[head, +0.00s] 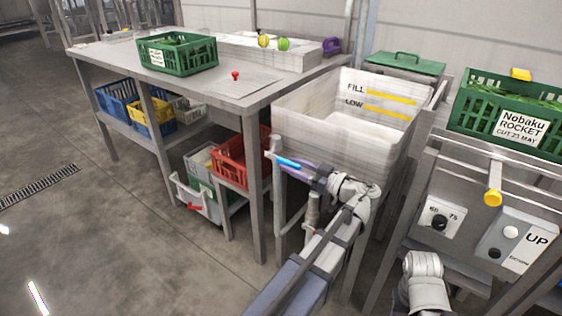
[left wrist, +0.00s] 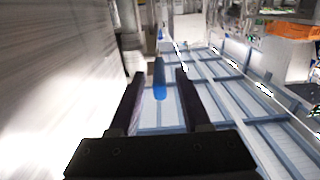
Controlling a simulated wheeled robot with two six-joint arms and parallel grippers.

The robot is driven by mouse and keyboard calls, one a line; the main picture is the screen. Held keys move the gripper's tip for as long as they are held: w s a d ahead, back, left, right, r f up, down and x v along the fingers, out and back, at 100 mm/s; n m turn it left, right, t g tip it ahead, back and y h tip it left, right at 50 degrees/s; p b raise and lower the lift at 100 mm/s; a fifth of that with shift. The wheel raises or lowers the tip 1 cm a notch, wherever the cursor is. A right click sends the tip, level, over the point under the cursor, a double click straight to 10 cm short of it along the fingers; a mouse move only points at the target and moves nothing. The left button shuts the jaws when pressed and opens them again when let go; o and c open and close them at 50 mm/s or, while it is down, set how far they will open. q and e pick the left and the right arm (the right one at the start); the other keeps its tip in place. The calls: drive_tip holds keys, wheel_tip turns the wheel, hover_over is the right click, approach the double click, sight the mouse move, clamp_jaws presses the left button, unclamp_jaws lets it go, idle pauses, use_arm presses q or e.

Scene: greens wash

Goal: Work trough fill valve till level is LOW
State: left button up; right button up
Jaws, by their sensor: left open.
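The white trough (head: 300,118) stands in the middle of the head view, with yellow FILL (head: 390,97) and LOW (head: 388,111) marks on its inner back wall. The inside looks pale; I cannot tell the water level. The blue valve lever (head: 287,161) sticks out at the trough's front left corner, by a pale pipe. My left gripper (head: 298,167) is open in front of the trough, pointing left at the lever. In the left wrist view the lever (left wrist: 159,78) shows between the two open fingers (left wrist: 157,92), with gaps either side. My right gripper is out of view.
A steel table (head: 110,52) with a green crate (head: 177,54) stands left of the trough. A red crate (head: 232,167) sits low beside it. A control panel (head: 475,220) and a green rocket crate (head: 510,120) are at right. The floor at left is clear.

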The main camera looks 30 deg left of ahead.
sight(277, 159)
use_arm(q)
drive_tip(key=shift+w+a, duration=0.15)
drive_tip(key=shift+a, duration=2.15)
clamp_jaws()
